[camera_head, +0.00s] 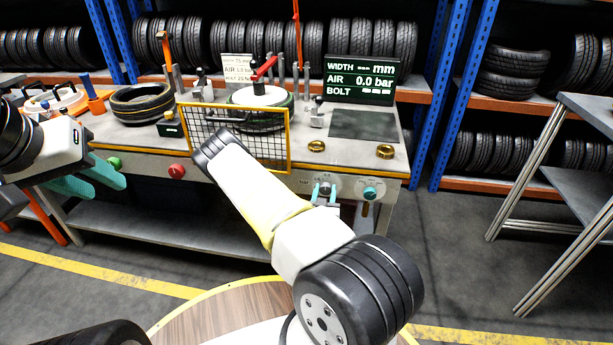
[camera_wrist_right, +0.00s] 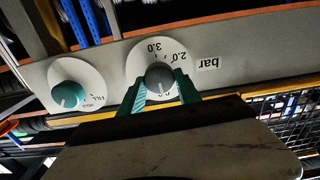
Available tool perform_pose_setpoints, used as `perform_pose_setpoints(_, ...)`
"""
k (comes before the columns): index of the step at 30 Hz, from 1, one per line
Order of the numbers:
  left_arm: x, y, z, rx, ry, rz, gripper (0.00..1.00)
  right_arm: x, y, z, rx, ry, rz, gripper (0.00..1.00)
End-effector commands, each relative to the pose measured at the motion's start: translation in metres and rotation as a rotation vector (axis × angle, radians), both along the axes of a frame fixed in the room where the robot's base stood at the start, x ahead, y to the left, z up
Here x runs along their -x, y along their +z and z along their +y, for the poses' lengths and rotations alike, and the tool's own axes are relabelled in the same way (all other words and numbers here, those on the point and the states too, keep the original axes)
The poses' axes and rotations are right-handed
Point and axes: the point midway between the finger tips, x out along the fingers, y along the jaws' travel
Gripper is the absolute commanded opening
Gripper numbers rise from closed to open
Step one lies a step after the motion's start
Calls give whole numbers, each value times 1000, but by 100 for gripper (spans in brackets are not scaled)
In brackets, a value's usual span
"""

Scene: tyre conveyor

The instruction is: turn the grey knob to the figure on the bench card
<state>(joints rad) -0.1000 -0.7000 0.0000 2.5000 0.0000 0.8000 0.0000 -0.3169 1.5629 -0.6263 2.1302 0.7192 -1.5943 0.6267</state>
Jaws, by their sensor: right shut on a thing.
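The grey knob (camera_wrist_right: 160,82) sits on a white round dial marked 2.0 and 3.0, beside the label "bar"; the view is upside down. My right gripper (camera_wrist_right: 161,98) has its teal fingers shut on the knob; they hide part of the scale. In the head view the right gripper (camera_head: 325,190) is at the bench front. The bench card (camera_head: 237,67) is white, with width, air and bolt lines; its air figure is too small to read surely. The display (camera_head: 361,79) shows AIR 0.0 bar. My left gripper (camera_head: 98,180) is open and empty at the left.
A teal knob (camera_wrist_right: 68,97) with FILL on its dial is beside the grey knob; it also shows in the head view (camera_head: 370,191). A wire guard (camera_head: 270,150), red button (camera_head: 177,171) and green button (camera_head: 114,163) are along the bench front. A metal table (camera_head: 590,110) stands right.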

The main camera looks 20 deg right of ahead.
Motion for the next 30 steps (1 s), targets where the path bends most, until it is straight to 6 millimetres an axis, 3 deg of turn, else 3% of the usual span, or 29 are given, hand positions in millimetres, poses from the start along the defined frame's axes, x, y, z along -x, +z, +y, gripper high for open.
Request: perform_pose_setpoints(30, 0, 0, 0, 0, 0, 0, 36, -1, -3, 4, 746, 3, 460, 0)
